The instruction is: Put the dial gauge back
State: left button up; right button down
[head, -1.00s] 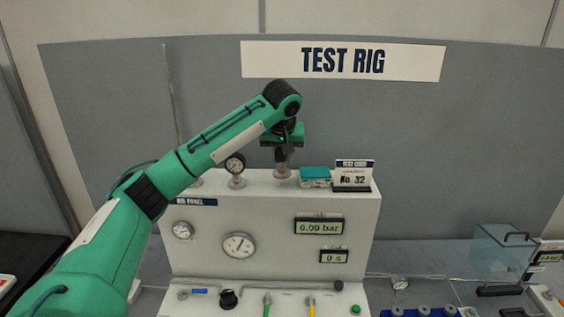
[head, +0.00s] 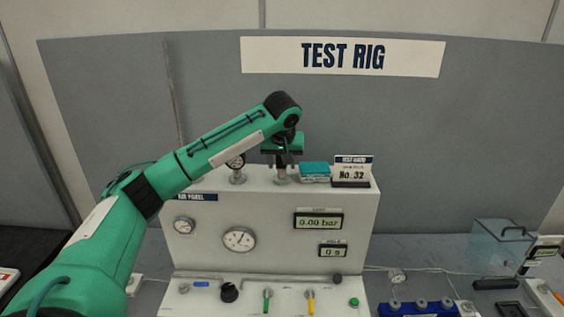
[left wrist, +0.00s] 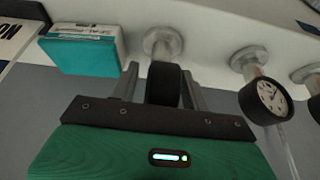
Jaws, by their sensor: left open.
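My left gripper (head: 282,162) is above the top of the rig panel, pointing down, with its jaws open. In the left wrist view its two fingers (left wrist: 161,88) stand on either side of a black round gauge body (left wrist: 163,84), whose face is turned from view. This body is at a metal stand (left wrist: 162,43), which also shows under the gripper in the head view (head: 281,178). I cannot tell whether the body is fully seated. A second dial gauge (left wrist: 265,98), white-faced with a black rim, sits on the neighbouring stand; the arm partly covers it in the head view (head: 236,162).
The panel front (head: 270,215) carries dials and displays. A clear box (head: 500,242) stands at far right.

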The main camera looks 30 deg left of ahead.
pick_arm(q)
jog(key=shift+r, duration=0.2)
jog(key=b+v, duration=0.4)
jog(key=v, duration=0.7)
jog(key=shift+s+r, duration=0.15)
jog(key=shift+r, duration=0.15)
